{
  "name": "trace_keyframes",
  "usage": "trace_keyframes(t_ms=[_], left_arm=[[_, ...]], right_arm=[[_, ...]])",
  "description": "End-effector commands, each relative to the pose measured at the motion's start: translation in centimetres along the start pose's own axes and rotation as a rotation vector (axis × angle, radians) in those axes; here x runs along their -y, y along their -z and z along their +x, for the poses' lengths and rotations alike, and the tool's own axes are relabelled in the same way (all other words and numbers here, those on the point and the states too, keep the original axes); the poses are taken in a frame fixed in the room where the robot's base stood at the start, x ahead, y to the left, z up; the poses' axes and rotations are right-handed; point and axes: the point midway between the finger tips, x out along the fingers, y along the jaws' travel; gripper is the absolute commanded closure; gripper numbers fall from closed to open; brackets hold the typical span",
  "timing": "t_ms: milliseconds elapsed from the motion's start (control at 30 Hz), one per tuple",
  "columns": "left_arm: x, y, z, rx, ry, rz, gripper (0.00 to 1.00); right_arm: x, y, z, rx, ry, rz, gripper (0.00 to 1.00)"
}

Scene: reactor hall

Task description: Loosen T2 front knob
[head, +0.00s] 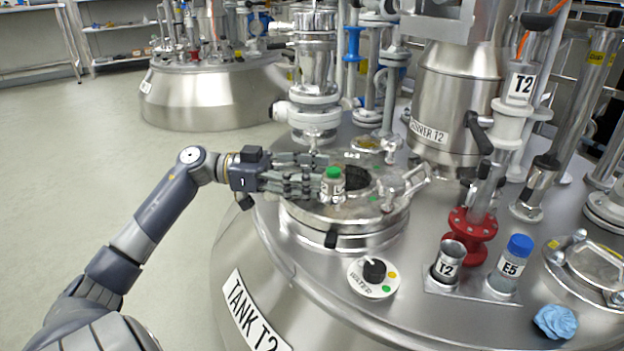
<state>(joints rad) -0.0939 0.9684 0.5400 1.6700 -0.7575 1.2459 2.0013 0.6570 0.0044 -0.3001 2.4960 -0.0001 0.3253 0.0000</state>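The round hatch (345,225) on top of tank T2 has a glossy lid with a dark opening or window. A black front knob (331,239) sits at its near rim. My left gripper (325,182) reaches over the left side of the hatch, above and behind this knob and apart from it. My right gripper is not in view.
A white dial labelled WATER (373,278) stands in front of the hatch. A holder has a T2 cup (449,262) and a blue-capped E5 bottle (511,266). A blue crumpled cloth or glove (555,321) lies at right. Pipes and the metal vessel (455,105) crowd the back.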

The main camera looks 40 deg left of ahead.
Motion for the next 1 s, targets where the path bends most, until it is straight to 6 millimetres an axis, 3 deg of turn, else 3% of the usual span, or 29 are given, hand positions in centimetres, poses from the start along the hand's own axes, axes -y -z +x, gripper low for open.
trace_keyframes(t_ms=[167,333,367,733,1000], left_arm=[[0.00,0.03,0.01,0.000,0.000,0.000,0.50],[0.00,0.02,0.00,0.000,0.000,0.000,0.84],[0.00,0.01,0.00,0.000,0.000,0.000,0.86],[0.07,-0.02,-0.08,0.000,0.002,-0.001,0.94],[0.13,0.03,-0.14,0.001,0.005,-0.001,0.95]], right_arm=[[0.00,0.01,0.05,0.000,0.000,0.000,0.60],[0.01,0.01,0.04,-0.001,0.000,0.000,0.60],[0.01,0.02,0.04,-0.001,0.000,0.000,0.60],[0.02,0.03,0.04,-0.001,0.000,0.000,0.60],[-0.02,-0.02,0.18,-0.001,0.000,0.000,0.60]])
